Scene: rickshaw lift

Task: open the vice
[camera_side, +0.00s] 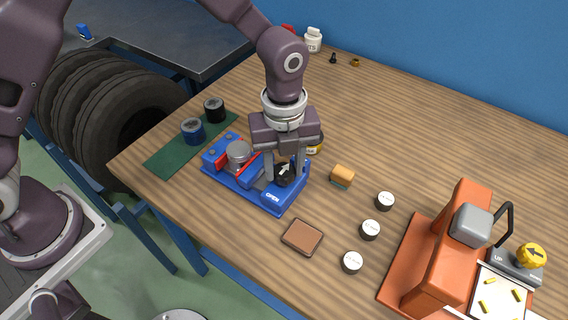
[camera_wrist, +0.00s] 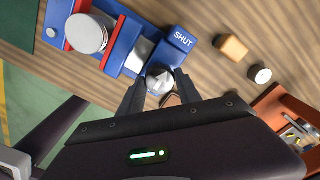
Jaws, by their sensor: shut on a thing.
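The blue vice (camera_side: 278,206) lies on the wooden bench. The label OPEN shows on its front in the side view, and SHUT (camera_wrist: 183,40) shows on it in the wrist view. A round grey metal piece (camera_side: 238,153) sits between its red jaw faces; it also shows in the wrist view (camera_wrist: 88,33). At the vice's near-right end is a dark knob (camera_side: 284,180) with a white pointer, also visible in the wrist view (camera_wrist: 160,79). My gripper (camera_wrist: 160,86) points down over this end, its two fingers shut on the knob's sides. The fingers partly hide the knob.
A green mat (camera_side: 167,158) with two dark cans lies left of the vice. A brown pad (camera_side: 302,237), a yellow-brown block (camera_side: 343,176) and white-topped cylinders (camera_side: 370,230) lie to the right. An orange press (camera_side: 451,240) stands farther right. The back of the bench is mostly clear.

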